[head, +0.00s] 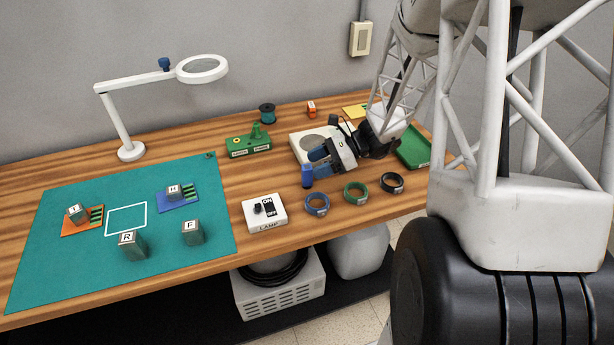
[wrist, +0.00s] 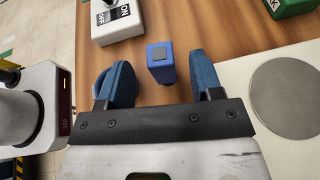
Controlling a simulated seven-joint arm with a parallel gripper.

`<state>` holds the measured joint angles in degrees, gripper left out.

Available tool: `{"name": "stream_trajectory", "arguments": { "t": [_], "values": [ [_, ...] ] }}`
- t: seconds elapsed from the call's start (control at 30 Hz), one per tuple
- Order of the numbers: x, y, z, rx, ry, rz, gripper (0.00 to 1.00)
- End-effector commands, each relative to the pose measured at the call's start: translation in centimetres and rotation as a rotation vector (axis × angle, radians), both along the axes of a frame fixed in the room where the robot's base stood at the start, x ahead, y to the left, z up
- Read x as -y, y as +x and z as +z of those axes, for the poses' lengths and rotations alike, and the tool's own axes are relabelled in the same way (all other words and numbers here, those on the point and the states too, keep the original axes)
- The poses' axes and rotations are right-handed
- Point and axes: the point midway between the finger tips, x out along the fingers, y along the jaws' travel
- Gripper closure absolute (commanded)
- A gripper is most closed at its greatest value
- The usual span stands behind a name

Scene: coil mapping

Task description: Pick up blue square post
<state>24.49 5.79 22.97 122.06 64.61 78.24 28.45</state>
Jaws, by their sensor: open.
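The blue square post (head: 307,177) stands on the wooden bench, just in front of my gripper (head: 317,162). In the wrist view the post (wrist: 160,65) has a grey square on its top face. It appears between the two blue fingers of my gripper (wrist: 162,72), with a gap on each side. The fingers are spread open and hold nothing. I cannot tell how far the fingertips are above or short of the post.
Blue (head: 317,204), green (head: 355,193) and black (head: 392,183) rings lie in front. The lamp switch box (head: 264,213) is to the left. A white plate with a grey disc (wrist: 291,98) is close on the right in the wrist view. A teal mat (head: 70,255) carries labelled blocks.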

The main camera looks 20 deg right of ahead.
Motion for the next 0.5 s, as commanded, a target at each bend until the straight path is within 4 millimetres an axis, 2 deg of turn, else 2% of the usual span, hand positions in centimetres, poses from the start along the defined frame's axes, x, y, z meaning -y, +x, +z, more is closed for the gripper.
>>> {"name": "stream_trajectory", "arguments": {
  "t": [0.3, 0.5],
  "values": [
    [-0.1, 0.0, 0.0, 0.0, 0.0, 0.0, 0.4],
    [-1.2, 0.2, -0.5, 0.0, 0.0, 0.0, 0.4]
  ]
}}
